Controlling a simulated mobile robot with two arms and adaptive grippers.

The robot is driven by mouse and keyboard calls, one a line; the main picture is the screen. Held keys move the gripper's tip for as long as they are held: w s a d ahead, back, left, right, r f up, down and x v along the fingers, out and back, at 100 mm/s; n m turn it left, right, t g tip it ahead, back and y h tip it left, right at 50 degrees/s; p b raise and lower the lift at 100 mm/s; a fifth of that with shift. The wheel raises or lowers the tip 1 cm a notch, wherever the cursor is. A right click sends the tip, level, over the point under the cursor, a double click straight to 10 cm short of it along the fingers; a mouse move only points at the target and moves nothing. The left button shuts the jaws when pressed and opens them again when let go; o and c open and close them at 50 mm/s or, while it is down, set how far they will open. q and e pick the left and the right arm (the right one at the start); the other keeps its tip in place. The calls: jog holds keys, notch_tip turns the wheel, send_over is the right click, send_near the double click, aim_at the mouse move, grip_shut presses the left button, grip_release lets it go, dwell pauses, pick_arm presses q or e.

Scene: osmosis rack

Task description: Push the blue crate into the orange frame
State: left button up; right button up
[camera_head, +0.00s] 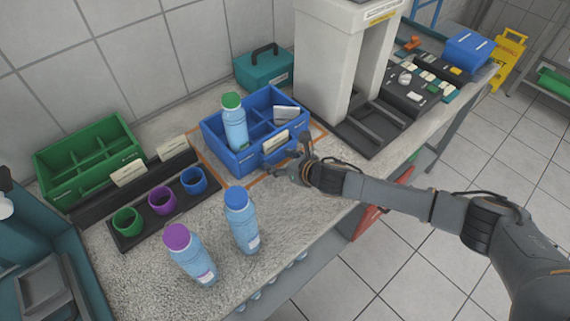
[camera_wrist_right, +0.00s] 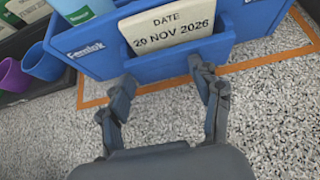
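The blue crate (camera_head: 228,155) stands on the speckled counter with a white-blue bottle with a green cap (camera_head: 234,120) in its left part. A date card reading 20 NOV 2026 (camera_wrist_right: 170,22) sits in its front holder. The orange frame (camera_head: 320,133) is a flat outline on the counter; its front line (camera_wrist_right: 265,60) runs in front of the crate, with some counter between. The frame's far side is hidden behind the crate. My right gripper (camera_head: 282,168) is at the crate's front face, fingers apart and empty; its tips (camera_wrist_right: 162,72) appear near or touching the face. My left gripper is out of view.
Blue-capped (camera_head: 242,222) and purple-capped (camera_head: 190,255) bottles stand in front of the crate. A tray with green, purple and blue cups (camera_head: 162,200) and a green crate (camera_head: 85,160) are to the left. A teal toolbox (camera_head: 263,70) stands behind, a grey machine (camera_head: 322,60) to the right.

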aim_at(274, 153)
jog(key=shift+w+a, duration=0.65)
jog(key=shift+w, duration=0.15)
jog(key=shift+w+a, duration=0.1)
jog(key=shift+w+a+b, duration=0.3)
jog(key=shift+w+a, duration=0.25)
jog(key=shift+w, duration=0.15)
jog(key=p+v, duration=0.7)
jog(key=shift+s+d+r, duration=0.15)
jog(key=shift+s, duration=0.05)
jog(key=shift+s+d, duration=0.2)
jog(key=shift+s, duration=0.1)
